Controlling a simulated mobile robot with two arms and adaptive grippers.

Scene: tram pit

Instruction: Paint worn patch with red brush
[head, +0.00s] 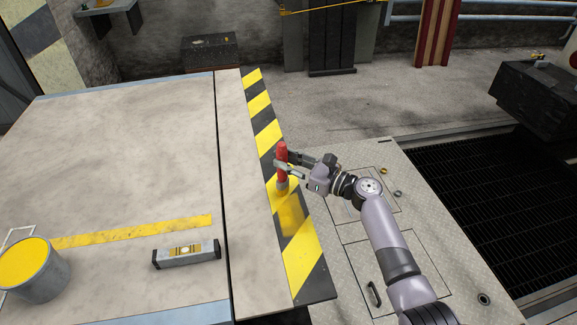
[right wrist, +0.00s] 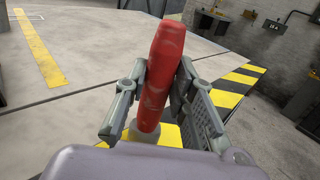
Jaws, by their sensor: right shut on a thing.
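My right gripper (head: 284,166) is shut on the red brush (head: 282,152). The brush stands nearly upright, its head (head: 282,187) down at the yellow-and-black edge strip (head: 259,105). I cannot tell whether its bristles touch. Just in front of it, the strip has a blurry yellow patch (head: 291,217) with soft edges. In the right wrist view the red handle (right wrist: 162,72) leans slightly between both fingers of the gripper (right wrist: 160,105); the brush's lower end is partly hidden by my wrist. My left gripper is not in view.
A can of yellow paint (head: 40,283) and a spirit level (head: 187,254) are on the pale platform (head: 120,140), near a yellow line (head: 135,231). A dark grating (head: 480,190) lies at right. A dark block (head: 540,95) stands beyond it.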

